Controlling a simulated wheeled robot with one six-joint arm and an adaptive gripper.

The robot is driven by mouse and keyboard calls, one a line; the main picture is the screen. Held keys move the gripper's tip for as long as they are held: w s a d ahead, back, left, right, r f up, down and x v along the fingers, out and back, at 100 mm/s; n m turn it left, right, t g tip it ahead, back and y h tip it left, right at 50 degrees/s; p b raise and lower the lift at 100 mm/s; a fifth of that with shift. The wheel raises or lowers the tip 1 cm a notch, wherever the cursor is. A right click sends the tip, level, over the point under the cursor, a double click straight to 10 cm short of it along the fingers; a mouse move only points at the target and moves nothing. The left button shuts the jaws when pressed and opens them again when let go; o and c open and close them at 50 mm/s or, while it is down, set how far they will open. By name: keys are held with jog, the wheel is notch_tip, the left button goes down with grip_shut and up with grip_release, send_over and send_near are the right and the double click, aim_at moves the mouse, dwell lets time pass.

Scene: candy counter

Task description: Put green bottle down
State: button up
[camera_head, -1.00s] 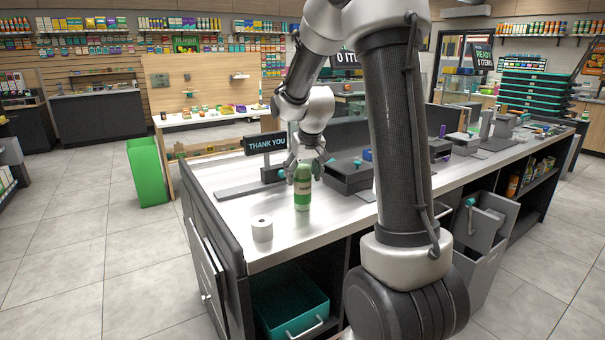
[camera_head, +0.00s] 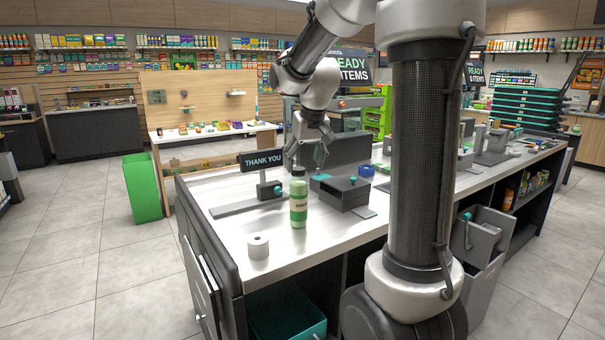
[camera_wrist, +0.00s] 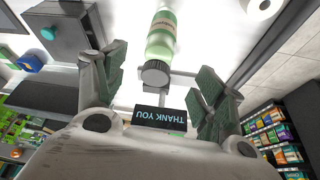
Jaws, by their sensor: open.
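The green bottle (camera_head: 299,202) stands upright on the light counter top (camera_head: 225,235). It has a pale label and a grey cap. My gripper (camera_head: 307,152) is above and behind the bottle, apart from it, with nothing between its fingers. In the wrist view the bottle (camera_wrist: 162,38) lies beyond the fingertips, its cap facing my gripper (camera_wrist: 160,75). The two fingers are spread wide.
A white paper roll (camera_head: 258,247) stands left of the bottle near the counter's front edge. A THANK YOU sign (camera_head: 262,161) stands behind left. A dark box device (camera_head: 345,191) is close on the right. Bare counter lies in front of the bottle.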

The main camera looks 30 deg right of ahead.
jog(key=s+a+n, duration=0.1)
jog(key=s+a, duration=0.2)
jog(key=s, duration=1)
jog(key=s+a+f, duration=0.1)
jog(key=s+a, duration=0.2)
jog(key=s, duration=1)
jog(key=shift+s+a+n+y, duration=0.25)
jog(key=shift+s+n+y, duration=0.05)
jog(key=shift+n+y, duration=0.1)
jog(key=shift+d, duration=0.1)
